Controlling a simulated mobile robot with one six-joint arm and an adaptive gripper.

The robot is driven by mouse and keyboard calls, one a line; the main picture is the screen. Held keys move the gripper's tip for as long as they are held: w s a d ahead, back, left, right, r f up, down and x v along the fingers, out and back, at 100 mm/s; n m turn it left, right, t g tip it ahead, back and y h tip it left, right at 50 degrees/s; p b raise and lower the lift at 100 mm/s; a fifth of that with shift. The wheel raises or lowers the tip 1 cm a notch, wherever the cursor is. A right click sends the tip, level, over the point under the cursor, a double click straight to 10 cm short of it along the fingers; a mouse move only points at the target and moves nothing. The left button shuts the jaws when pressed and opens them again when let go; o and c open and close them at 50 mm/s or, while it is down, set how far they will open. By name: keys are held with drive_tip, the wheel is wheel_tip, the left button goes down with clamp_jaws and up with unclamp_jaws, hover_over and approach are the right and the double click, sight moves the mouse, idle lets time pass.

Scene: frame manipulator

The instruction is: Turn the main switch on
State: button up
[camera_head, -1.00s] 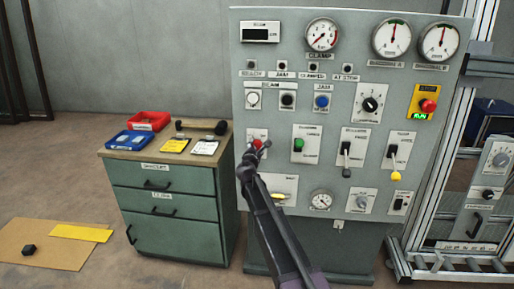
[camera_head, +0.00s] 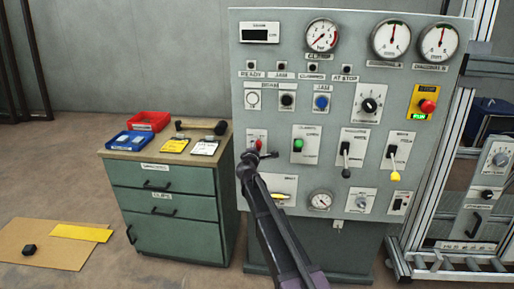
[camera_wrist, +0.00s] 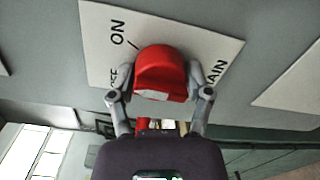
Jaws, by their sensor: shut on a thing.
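The main switch is a red knob (camera_wrist: 162,70) on a white plate (camera_wrist: 215,50) marked ON, OFF and MAIN in the wrist view. A black mark beside ON runs to the knob's upper left edge. My gripper (camera_wrist: 160,90) is shut on the knob, with one grey finger at each side of it. In the head view the knob (camera_head: 258,143) shows partly, at the panel's left side. My gripper (camera_head: 262,155) there covers the lower part of the switch plate. I cannot tell the knob's exact setting.
The grey control panel (camera_head: 290,215) carries gauges, buttons and levers; a green knob (camera_head: 298,144) is just right of the switch. A green drawer cabinet (camera_head: 165,220) with red (camera_head: 148,121) and blue (camera_head: 131,141) trays stands to the left. A ladder-like frame (camera_head: 455,268) is at right.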

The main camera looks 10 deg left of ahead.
drive_tip(key=m, duration=0.4)
drive_tip(key=shift+w+a+m+y, duration=0.1)
drive_tip(key=shift+w+m+y, duration=0.05)
drive_tip(key=shift+m+y, duration=0.2)
drive_tip(key=shift+m, duration=0.25)
drive_tip(key=o, duration=1.1)
drive_tip(key=shift+o, duration=0.2)
